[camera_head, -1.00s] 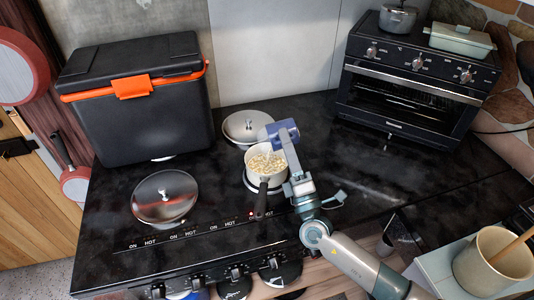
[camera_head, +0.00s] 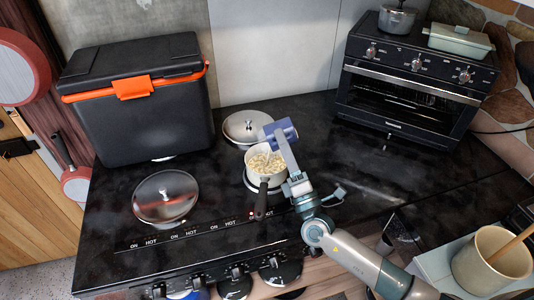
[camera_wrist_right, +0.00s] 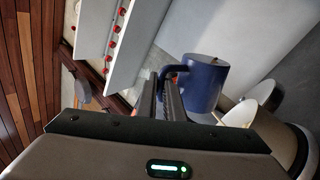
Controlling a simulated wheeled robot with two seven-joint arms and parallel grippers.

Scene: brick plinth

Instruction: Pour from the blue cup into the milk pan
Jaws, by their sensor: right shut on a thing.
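The blue cup (camera_head: 281,128) is held over the back right edge of the milk pan. It looks tipped over in the head view. In the right wrist view the cup (camera_wrist_right: 207,84) shows its side and its handle toward the fingers. My right gripper (camera_head: 282,143) is shut on the cup at its handle side. The milk pan (camera_head: 250,172) stands on a hob plate with its dark handle toward the front. Pale pieces lie in the pan. I cannot make out a stream between cup and pan. My left gripper is out of view.
A lidded hob plate (camera_head: 165,197) is left of the pan and another round lid (camera_head: 247,126) is behind it. A black cooler box (camera_head: 140,105) stands back left, a toaster oven (camera_head: 415,85) back right. A beige pot (camera_head: 492,262) is front right. Counter right of the pan is clear.

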